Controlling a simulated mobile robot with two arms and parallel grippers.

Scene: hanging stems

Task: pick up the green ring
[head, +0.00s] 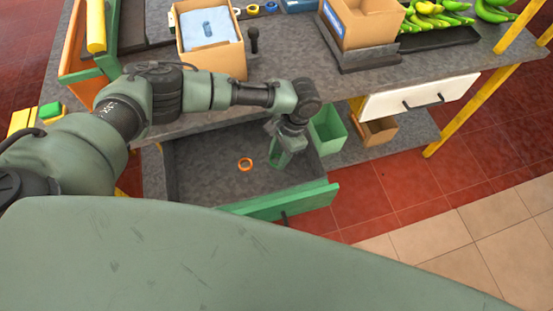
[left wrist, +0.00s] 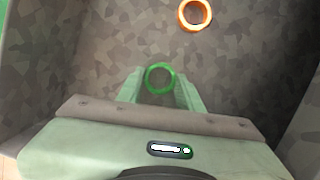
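The green ring (left wrist: 160,78) shows in the left wrist view between the two fingers of my left gripper (left wrist: 160,84). It looks about level with the floor of the open drawer. The fingers stand apart on either side of it, and I cannot tell whether they touch it. In the head view my left gripper (head: 281,154) points down into the right part of the drawer (head: 205,162). The green ring is hidden or too small to make out there. My right gripper is not in view.
An orange ring (head: 245,164) lies on the drawer floor left of the gripper. The drawer's green front (head: 290,202) is near me. A green bin (head: 328,130) stands just right of the drawer. The worktop (head: 285,55) above holds boxes and bananas.

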